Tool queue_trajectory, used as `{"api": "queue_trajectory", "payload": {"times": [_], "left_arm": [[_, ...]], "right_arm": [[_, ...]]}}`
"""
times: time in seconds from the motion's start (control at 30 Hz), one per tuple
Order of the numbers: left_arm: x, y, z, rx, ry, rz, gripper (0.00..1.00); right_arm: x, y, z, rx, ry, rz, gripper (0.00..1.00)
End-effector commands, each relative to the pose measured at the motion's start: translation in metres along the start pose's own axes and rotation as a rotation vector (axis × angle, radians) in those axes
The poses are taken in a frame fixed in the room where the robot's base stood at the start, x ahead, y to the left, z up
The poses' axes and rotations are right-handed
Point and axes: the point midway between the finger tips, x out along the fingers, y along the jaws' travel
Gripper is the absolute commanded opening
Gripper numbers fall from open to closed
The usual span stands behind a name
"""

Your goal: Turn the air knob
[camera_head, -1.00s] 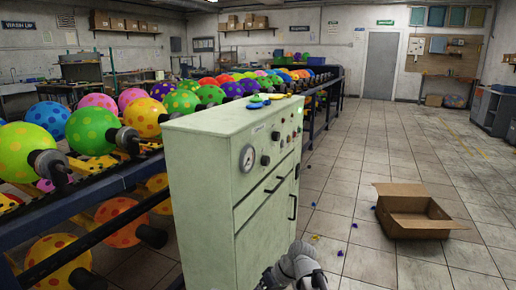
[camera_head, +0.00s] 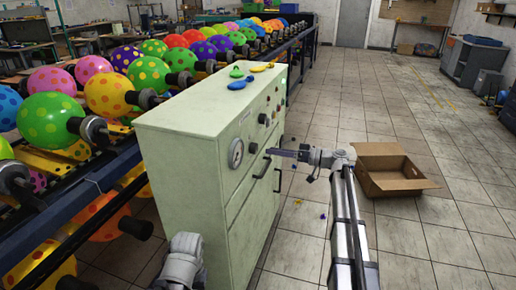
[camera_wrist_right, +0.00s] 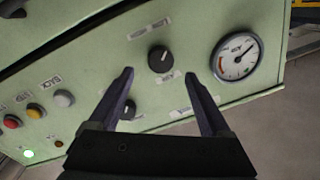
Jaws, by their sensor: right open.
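The pale green control cabinet (camera_head: 185,150) stands beside the rack, with a round gauge (camera_head: 236,153) and black knobs on its front panel. One black knob (camera_head: 253,148) sits beside the gauge; in the right wrist view this knob (camera_wrist_right: 160,58) lies between the fingertips' directions, left of the gauge (camera_wrist_right: 237,57). A second black knob (camera_wrist_right: 127,110) is partly hidden by a finger. My left gripper does not show, only an arm part at the bottom.
A rack of dotted balloons (camera_head: 105,95) runs along the left of the cabinet. Flat uninflated balloons (camera_head: 240,84) lie on the cabinet top. An open cardboard box (camera_head: 392,168) is on the floor to the right. The tiled floor around it is mostly clear.

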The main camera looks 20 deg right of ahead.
Motion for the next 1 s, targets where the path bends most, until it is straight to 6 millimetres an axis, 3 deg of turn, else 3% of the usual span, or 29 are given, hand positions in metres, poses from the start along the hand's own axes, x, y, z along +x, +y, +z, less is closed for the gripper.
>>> {"api": "queue_trajectory", "payload": {"times": [0.1, 0.33, 0.77, 1.0], "left_arm": [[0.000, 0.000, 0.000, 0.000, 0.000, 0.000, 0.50], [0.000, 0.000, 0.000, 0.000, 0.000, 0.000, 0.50], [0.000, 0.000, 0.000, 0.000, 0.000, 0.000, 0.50], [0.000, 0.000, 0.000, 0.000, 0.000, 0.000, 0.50]], "right_arm": [[0.021, 0.000, 0.000, 0.001, -0.002, -0.002, 0.82], [0.051, 0.000, 0.000, 0.001, -0.002, -0.001, 0.82], [0.060, 0.000, 0.000, 0.001, -0.002, 0.000, 0.82], [0.060, 0.000, 0.001, 0.001, -0.002, 0.000, 0.57]]}}
